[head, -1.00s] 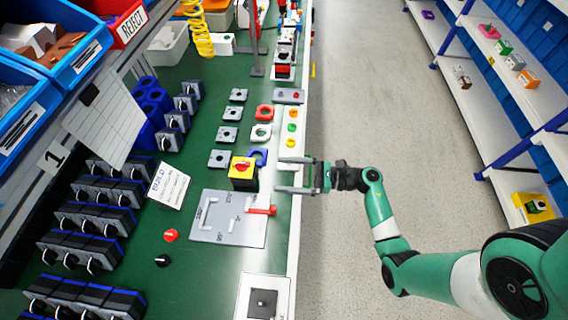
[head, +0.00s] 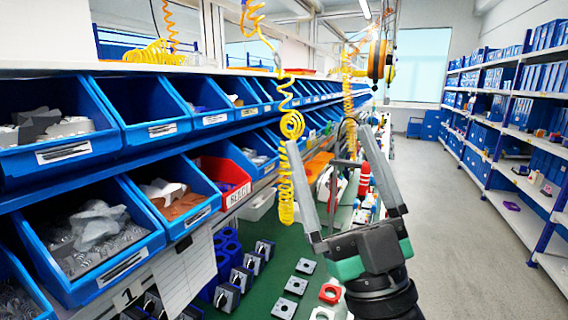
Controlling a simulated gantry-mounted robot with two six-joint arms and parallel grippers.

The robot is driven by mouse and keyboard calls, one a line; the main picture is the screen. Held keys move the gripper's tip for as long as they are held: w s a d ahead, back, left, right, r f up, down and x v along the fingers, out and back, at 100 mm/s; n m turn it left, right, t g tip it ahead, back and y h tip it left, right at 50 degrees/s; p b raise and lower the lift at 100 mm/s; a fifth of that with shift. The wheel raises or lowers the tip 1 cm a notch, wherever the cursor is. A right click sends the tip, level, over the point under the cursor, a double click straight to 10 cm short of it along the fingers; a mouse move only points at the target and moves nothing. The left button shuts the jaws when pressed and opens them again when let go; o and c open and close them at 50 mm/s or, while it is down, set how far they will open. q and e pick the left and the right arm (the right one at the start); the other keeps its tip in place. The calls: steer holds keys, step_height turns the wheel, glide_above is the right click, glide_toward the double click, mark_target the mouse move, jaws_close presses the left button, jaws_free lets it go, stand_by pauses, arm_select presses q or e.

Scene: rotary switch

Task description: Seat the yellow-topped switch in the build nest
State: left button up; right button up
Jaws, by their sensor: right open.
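My right gripper (head: 330,138) is raised in front of the head view, fingers pointing up and spread wide, with nothing between them. The yellow-topped switch and the build nest are not in the present view, which looks along the bench instead of down at it. My left gripper is not in view.
Blue bins (head: 68,154) with loose parts line the left, with a red reject bin (head: 222,176) among them. Yellow coiled hoses (head: 290,125) hang near my right gripper. Square grey plates (head: 296,285) and a red plate (head: 330,293) lie on the green bench. Shelves stand right.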

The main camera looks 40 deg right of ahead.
steer(key=s+a+r+n+y, duration=0.1)
steer(key=a+r+y, duration=0.1)
steer(key=a+y, duration=0.6)
steer(key=shift+a+y, duration=0.35)
steer(key=shift+y, duration=0.85)
